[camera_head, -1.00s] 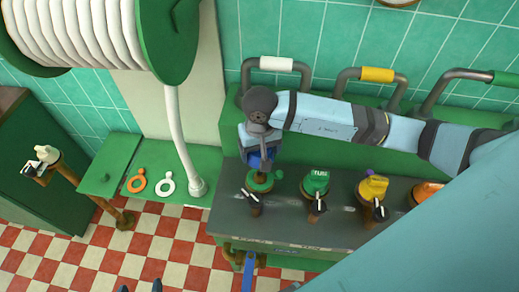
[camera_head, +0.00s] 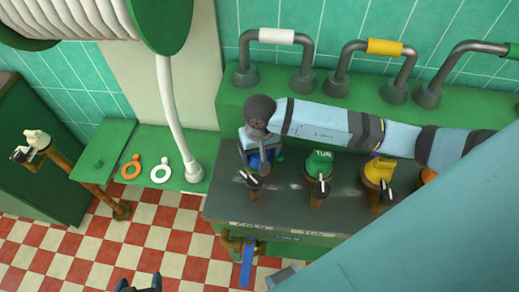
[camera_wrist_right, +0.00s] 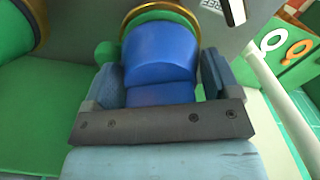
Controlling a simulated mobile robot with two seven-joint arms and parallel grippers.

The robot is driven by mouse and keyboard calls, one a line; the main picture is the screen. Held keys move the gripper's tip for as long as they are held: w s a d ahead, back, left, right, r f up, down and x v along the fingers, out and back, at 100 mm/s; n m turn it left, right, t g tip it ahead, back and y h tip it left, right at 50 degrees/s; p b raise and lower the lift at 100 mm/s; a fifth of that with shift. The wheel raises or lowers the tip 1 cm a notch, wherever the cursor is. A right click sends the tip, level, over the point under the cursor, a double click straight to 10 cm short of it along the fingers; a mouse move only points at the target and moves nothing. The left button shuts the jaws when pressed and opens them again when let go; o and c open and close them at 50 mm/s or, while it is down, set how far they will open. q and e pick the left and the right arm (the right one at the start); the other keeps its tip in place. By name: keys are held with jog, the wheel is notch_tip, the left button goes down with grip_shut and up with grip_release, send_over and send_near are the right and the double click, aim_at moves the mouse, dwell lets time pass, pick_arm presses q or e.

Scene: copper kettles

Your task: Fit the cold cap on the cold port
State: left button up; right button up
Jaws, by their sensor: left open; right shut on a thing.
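My right gripper (camera_head: 260,163) points down over the leftmost port of the dark console, above the COLD label. It is shut on the blue cold cap (camera_wrist_right: 158,52), which sits between its two fingers in the wrist view. The cap's far end lies against a green part inside a brass ring (camera_wrist_right: 197,22), which looks like the cold port. I cannot tell whether the cap is fully seated. In the head view the gripper hides most of the port and cap. My left gripper (camera_head: 139,284) shows only its dark tips at the bottom edge, open and empty.
A green TUN cap (camera_head: 319,164) and a yellow cap (camera_head: 379,171) stand on ports to the right. Small levers stand in front of the ports. Bent pipes with white (camera_head: 276,36) and yellow bands rise behind. A white hose (camera_head: 176,120) hangs left of the console.

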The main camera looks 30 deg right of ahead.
dwell(0.3)
jog(key=shift+f+b, duration=0.15)
jog(key=shift+b, duration=0.25)
jog(key=shift+f+b, duration=0.35)
jog(key=shift+b, duration=0.2)
jog(key=o, duration=0.7)
jog(key=shift+o, duration=0.2)
